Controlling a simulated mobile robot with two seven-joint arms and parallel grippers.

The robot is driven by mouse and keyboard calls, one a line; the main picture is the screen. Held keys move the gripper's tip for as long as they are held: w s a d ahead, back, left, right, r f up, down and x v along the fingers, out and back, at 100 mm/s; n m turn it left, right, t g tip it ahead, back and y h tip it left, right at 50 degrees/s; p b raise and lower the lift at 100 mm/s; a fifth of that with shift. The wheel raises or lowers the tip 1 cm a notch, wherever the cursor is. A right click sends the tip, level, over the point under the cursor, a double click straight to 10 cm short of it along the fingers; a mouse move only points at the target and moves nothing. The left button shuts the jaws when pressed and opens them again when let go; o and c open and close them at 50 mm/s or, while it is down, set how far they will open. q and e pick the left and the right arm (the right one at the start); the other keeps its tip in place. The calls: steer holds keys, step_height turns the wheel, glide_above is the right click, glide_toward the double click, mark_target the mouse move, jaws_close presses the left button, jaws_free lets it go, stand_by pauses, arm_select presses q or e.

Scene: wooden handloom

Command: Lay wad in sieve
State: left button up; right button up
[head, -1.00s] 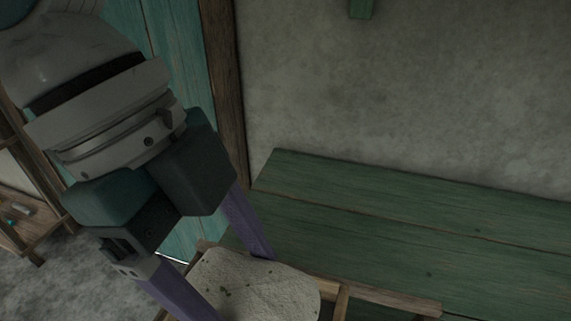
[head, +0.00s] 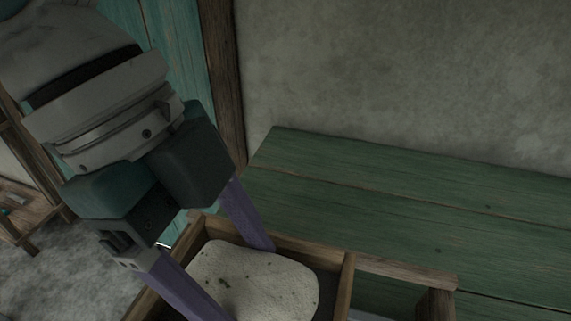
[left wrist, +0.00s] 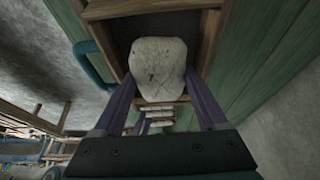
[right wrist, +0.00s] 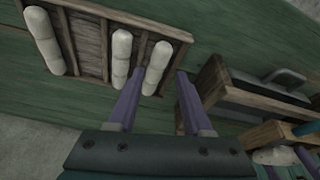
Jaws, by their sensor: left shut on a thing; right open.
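The wad (head: 262,280) is a pale, speckled, rounded slab. My left gripper (head: 240,285) is shut on it, with purple fingers on either side. In the left wrist view the wad (left wrist: 160,62) also sits between the fingertips. A wooden-framed box with a dark floor, seemingly the sieve (head: 345,285), lies under and around the wad in the head view; whether the wad touches its floor cannot be told. My right gripper (right wrist: 158,78) shows only in the right wrist view, open, with nothing visibly held between its fingers.
A green plank bench (head: 400,210) runs along the grey wall. In the right wrist view a wooden rack (right wrist: 88,45) holds several pale rolls (right wrist: 121,58), one near my fingertips. A wooden frame (right wrist: 240,100) stands right of them. A shelf (head: 28,215) is at far left.

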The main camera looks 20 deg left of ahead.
arm_select(q)
steer(key=shift+p, duration=0.35)
arm_select(e)
steer(key=shift+a+r, duration=0.1)
steer(key=shift+r, duration=0.3)
arm_select(q)
steer(key=o, duration=1.2)
steer(key=shift+o, duration=0.2)
step_height(320, 180, up, 8)
steer(key=p, duration=0.9)
steer(key=shift+r+p, duration=0.1)
steer(key=shift+p, duration=0.2)
arm_select(e)
step_height(320, 180, up, 10)
steer(key=shift+f, duration=0.25)
